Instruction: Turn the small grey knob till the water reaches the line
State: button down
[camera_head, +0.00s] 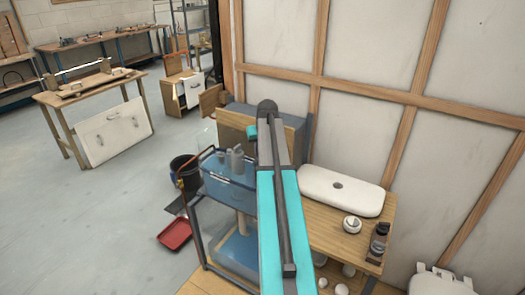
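I cannot make out the small grey knob, any water or a line in the camera_head view. My teal and grey arm runs up the middle of the picture and hides part of what stands behind it. My gripper does not show clearly enough to be picked out. A white basin (318,183) with a dark round hole lies on a wooden bench (326,228) to the right of my arm. A small round white and grey object (352,225) sits in front of the basin on the bench; I cannot tell what it is.
A blue cart (226,188) with grey containers stands left of my arm. A black bucket (186,172) and a red tray (174,234) are on the floor beside it. Dark bottles (379,240) stand at the bench's right end. Open floor lies to the left.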

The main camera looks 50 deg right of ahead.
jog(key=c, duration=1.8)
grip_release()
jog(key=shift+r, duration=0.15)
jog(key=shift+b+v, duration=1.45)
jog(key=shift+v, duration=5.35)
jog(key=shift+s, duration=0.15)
